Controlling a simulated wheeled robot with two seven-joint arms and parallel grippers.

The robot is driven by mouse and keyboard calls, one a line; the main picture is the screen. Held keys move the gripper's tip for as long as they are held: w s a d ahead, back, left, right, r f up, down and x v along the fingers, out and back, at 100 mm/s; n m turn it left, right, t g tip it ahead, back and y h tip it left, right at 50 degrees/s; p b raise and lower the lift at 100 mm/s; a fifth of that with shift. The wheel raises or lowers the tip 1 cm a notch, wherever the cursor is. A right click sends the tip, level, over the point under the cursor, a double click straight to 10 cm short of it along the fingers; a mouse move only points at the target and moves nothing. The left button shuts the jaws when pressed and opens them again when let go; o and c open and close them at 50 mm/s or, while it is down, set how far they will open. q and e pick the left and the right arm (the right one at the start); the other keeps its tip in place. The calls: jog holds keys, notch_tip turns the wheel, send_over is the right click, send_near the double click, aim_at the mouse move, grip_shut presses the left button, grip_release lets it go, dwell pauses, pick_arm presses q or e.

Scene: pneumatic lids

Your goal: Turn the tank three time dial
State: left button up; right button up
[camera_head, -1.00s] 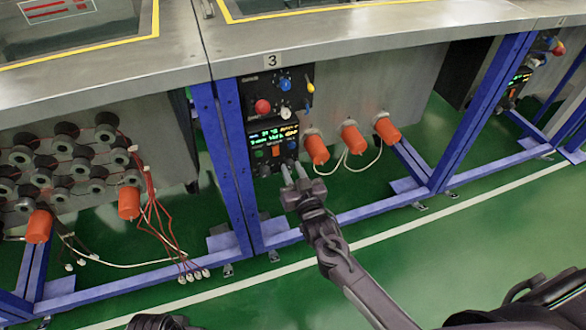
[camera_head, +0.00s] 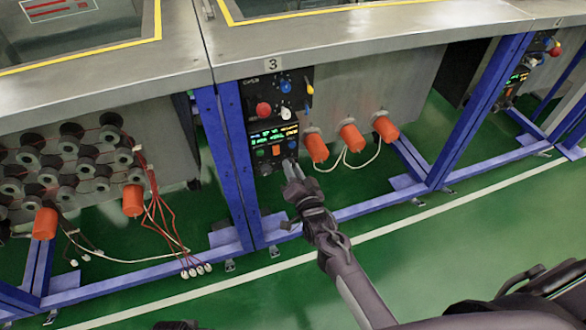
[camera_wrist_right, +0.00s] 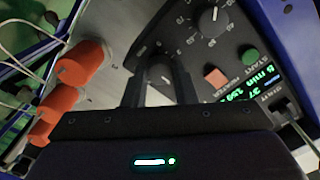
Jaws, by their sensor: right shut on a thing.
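The tank three control panel (camera_head: 274,123) is black, under the label 3 (camera_head: 270,65) on the grey counter. It carries a red knob, a blue knob and a lit display (camera_head: 273,134). My right gripper (camera_head: 290,163) reaches its lower part. In the right wrist view, the fingers (camera_wrist_right: 160,85) are shut on a small dark dial (camera_wrist_right: 161,75) with a scale around it. Another dial with a white pointer (camera_wrist_right: 213,20) sits above it, beside a red square button (camera_wrist_right: 214,76) and a green button (camera_wrist_right: 249,54). A dark piece of my left arm (camera_head: 176,325) shows at the bottom edge; its fingers are out of view.
Orange cylinders (camera_head: 350,138) with white cables hang right of the panel. Blue frame posts (camera_head: 222,165) stand left of it. Spools and red wires (camera_head: 160,195) are at the left. The green floor (camera_head: 450,270) in front is clear.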

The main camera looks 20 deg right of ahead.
pick_arm(q)
jog(key=shift+s+f, duration=0.1)
jog(key=shift+f, duration=0.1)
dwell(0.3)
pick_arm(e)
jog(key=o, duration=1)
pick_arm(q)
jog(key=f, duration=0.2)
jog(key=f+p, duration=0.1)
jog(key=shift+s+a, duration=0.25)
jog(key=shift+a, duration=0.15)
pick_arm(e)
jog(key=s, duration=0.7)
jog(key=shift+s, duration=0.4)
jog(key=shift+d, duration=0.1)
